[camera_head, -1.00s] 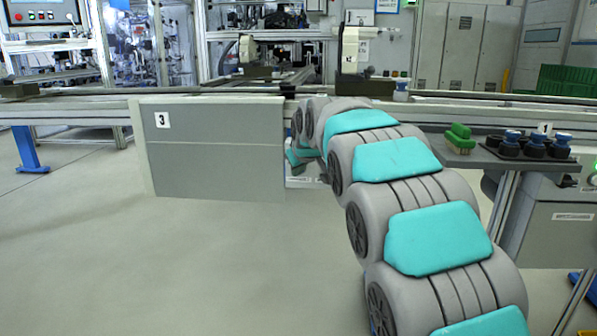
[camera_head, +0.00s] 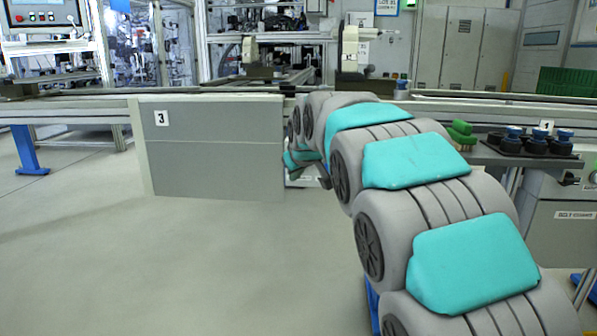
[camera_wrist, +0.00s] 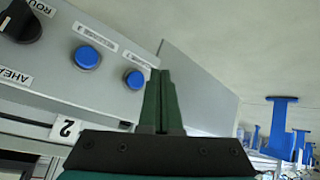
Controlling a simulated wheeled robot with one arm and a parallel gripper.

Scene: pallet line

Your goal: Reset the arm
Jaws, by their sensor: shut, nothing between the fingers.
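My gripper (camera_wrist: 161,100) shows in the wrist view with its two dark green fingers together and nothing between them. In that view it points past a grey control panel (camera_wrist: 60,72) that carries blue buttons (camera_wrist: 87,57) and a black knob (camera_wrist: 20,22). I cannot tell how far the fingertips are from the panel. In the head view my grey and turquoise arm reaches forward from the lower right towards the line. The gripper itself is hidden or too small to make out there.
A grey panel marked 3 (camera_head: 215,150) hangs left of my arm, below the conveyor line (camera_head: 70,98). At right, a shelf holds a green brush (camera_head: 461,134) and several blue-and-black parts (camera_head: 535,143). The floor (camera_head: 180,265) at left is clear.

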